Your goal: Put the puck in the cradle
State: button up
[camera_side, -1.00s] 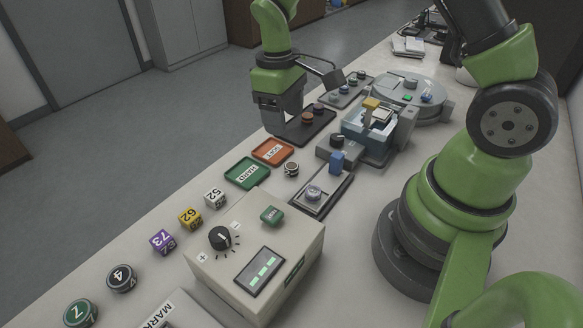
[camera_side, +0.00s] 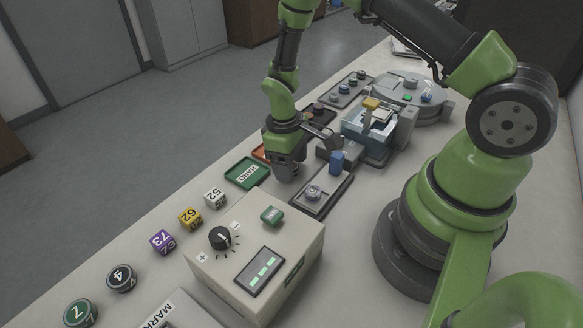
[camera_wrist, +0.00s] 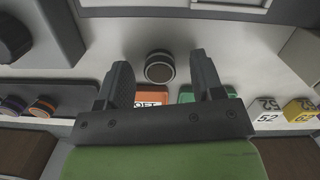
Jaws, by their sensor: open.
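The puck (camera_wrist: 159,67), a short round piece with a dark rim and brownish top, stands on the bench in the wrist view. My gripper (camera_side: 287,177) is low over that spot in the side view, where it hides the puck. In the wrist view its two fingers are apart, one on each side of the puck, with gaps; I cannot tell their exact height. A dark-edged plate (camera_side: 332,203) with a round metal piece (camera_side: 313,192) on it lies just right of my gripper. I cannot tell for sure which fixture is the cradle.
The press (camera_side: 368,132) with a blue block (camera_side: 337,162) stands behind and right. A green pad (camera_side: 246,172) and a mostly hidden orange pad (camera_wrist: 150,97) are close by. The control box (camera_side: 255,255) and numbered cubes (camera_side: 190,217) are in front. A dark tray (camera_side: 318,113) stands behind.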

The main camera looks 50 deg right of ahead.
jog(key=c, duration=1.1)
jog(key=shift+o, duration=0.2)
jog(key=shift+r, duration=0.15)
notch_tip(320, 180, up, 9)
jog(key=shift+f, duration=0.1)
notch_tip(320, 180, up, 6)
send_over(379, 113)
jog(key=f, duration=0.4)
jog(key=shift+w, duration=0.2)
jog(key=shift+f, duration=2.3)
